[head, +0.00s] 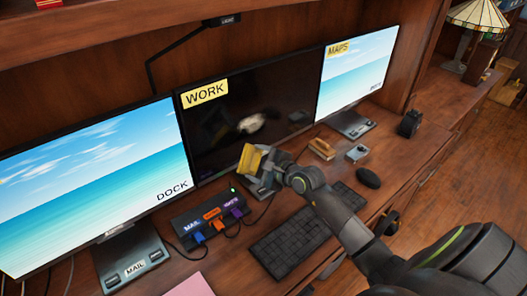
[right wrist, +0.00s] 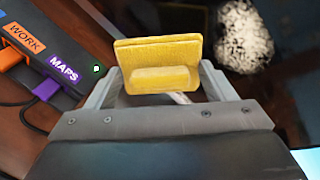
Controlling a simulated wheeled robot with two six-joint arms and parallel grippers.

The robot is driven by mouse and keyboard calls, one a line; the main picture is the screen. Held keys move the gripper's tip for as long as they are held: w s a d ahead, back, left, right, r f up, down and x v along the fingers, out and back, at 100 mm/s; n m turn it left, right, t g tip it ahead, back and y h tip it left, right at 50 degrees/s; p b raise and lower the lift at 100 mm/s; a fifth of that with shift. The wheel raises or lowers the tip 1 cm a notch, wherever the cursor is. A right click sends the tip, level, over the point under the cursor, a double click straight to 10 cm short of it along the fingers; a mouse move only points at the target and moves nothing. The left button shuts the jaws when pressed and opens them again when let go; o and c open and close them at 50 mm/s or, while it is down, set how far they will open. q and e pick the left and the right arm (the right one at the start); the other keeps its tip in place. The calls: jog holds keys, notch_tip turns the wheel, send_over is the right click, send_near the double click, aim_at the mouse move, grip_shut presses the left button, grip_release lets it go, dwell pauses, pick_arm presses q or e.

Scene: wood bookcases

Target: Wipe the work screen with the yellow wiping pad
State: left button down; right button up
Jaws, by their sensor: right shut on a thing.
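The work screen (head: 287,92) is the dark middle monitor, with a yellow WORK label at its upper left. A whitish smudge (head: 251,123) lies on it, and the smudge also shows in the right wrist view (right wrist: 244,36), right of the pad. My right gripper (head: 262,168) is shut on the yellow wiping pad (head: 250,158). The pad also fills the middle of the right wrist view (right wrist: 157,50), between the two fingers. It stands in front of the screen's lower edge, below the smudge; I cannot tell whether it touches the screen. My left gripper is out of view.
The mail screen (head: 85,175) stands at left and the maps screen (head: 355,75) at right. A cable hub (head: 208,218) lies left of the gripper, a keyboard (head: 290,245) below it. A wooden-backed brush (head: 322,149), small grey box (head: 357,153) and mouse (head: 368,178) lie right.

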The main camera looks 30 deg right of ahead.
aim_at(251, 146)
notch_tip(251, 146, up, 6)
jog(key=s+f+m+t, duration=0.1)
jog(key=s+t, duration=0.1)
jog(key=t, duration=0.2)
jog(key=shift+h, duration=0.4)
jog(key=w, duration=0.1)
jog(key=w+b, duration=0.1)
jog(key=w, duration=0.1)
jog(key=w+b, duration=0.1)
jog(key=shift+w+r, duration=0.15)
jog(key=shift+r, duration=0.1)
jog(key=shift+w+r+b, duration=0.1)
jog(key=shift+w+b, duration=0.25)
jog(key=shift+w, duration=0.45)
jog(key=shift+w+a+b, duration=0.2)
jog(key=shift+w+b, duration=0.2)
jog(key=shift+w, duration=0.6)
